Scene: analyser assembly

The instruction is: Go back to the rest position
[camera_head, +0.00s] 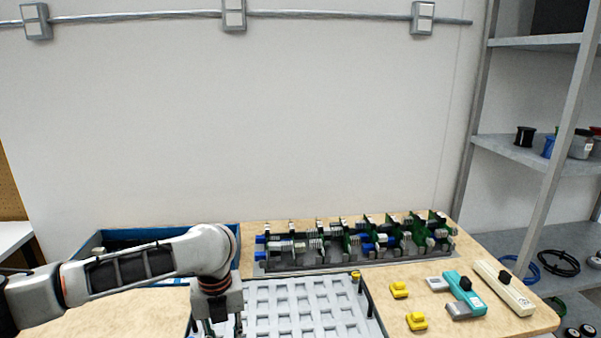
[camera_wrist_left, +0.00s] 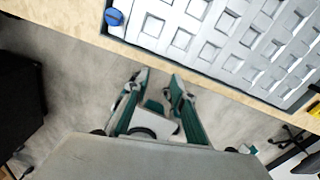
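My left arm (camera_head: 140,266) reaches in from the left in the head view and bends down near the front left of the white tray. The left gripper (camera_head: 218,332) is mostly cut off by the bottom edge there. In the left wrist view the left gripper (camera_wrist_left: 160,80) has its fingertips apart, with nothing seen between them. Floor shows beyond the fingertips, in front of the table edge. My right arm and gripper are not in view.
A white grid tray (camera_head: 300,310) lies on the table, with a blue box (camera_head: 90,243) behind my arm. A rack of circuit boards (camera_head: 350,262) stands at the back. Yellow parts (camera_head: 417,321) and a teal tool (camera_head: 464,290) lie at right. A shelf (camera_head: 530,155) stands beyond.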

